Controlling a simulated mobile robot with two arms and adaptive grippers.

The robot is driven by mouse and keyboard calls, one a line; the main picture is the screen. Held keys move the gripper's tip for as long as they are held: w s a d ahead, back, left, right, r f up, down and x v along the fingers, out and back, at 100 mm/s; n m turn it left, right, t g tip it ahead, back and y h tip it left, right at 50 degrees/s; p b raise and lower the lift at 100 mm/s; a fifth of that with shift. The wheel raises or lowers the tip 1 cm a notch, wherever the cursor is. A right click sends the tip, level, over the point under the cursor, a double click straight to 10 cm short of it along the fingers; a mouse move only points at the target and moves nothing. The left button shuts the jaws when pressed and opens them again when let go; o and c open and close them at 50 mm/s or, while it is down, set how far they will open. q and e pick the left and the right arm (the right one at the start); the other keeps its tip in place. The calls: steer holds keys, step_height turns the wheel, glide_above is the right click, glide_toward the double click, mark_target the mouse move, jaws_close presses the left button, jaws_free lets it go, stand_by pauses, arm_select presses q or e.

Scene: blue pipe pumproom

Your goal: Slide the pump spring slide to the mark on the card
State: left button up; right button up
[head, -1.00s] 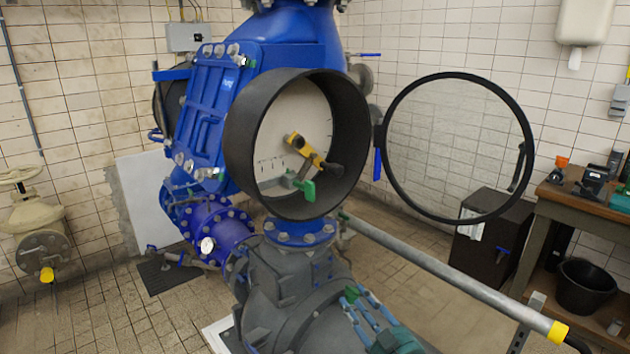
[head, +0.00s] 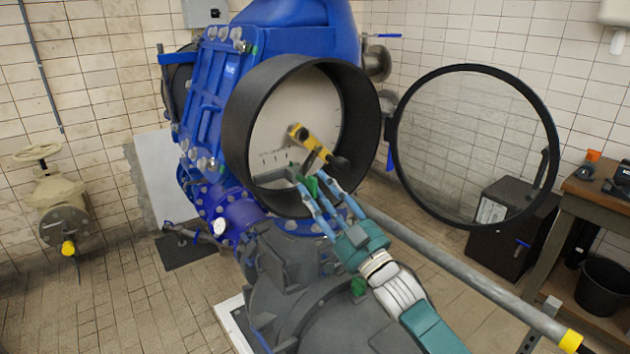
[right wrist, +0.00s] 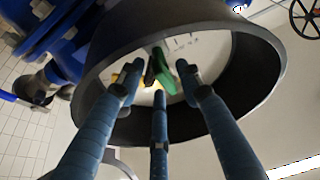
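The open round black housing (head: 240,130) holds a pale card (head: 290,110) with small dark tick marks along its lower part. A green handle (head: 312,186), apparently the spring slide's grip, stands low in front of the card; it also shows in the right wrist view (right wrist: 162,66). A yellow lever (head: 305,138) with a black knob lies just above it. My right gripper (head: 312,180) reaches in over the housing's lower rim. In the right wrist view its fingers (right wrist: 158,82) are spread around the green handle, apparently not closed on it. My left gripper is out of view.
The round glass door (head: 470,140) is swung open to the right of the housing. A grey pipe (head: 440,255) with a yellow end runs below it. Blue pump casing (head: 215,90) stands on the left, and a workbench (head: 590,195) at the right.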

steer(key=shift+w+a+r, duration=0.3)
steer(key=shift+w+a, duration=0.1)
steer(key=shift+a, duration=0.05)
jaws_close()
steer(key=shift+s+a+f, duration=0.15)
steer(key=shift+s+a, duration=0.55)
steer(key=shift+a, duration=0.25)
steer(key=shift+s+a, duration=0.3)
steer(key=shift+a, duration=0.1)
steer(key=shift+c, duration=1.3)
jaws_free()
steer(key=shift+o, duration=1.3)
steer(key=shift+w+d, duration=0.2)
steer(key=shift+d, duration=0.05)
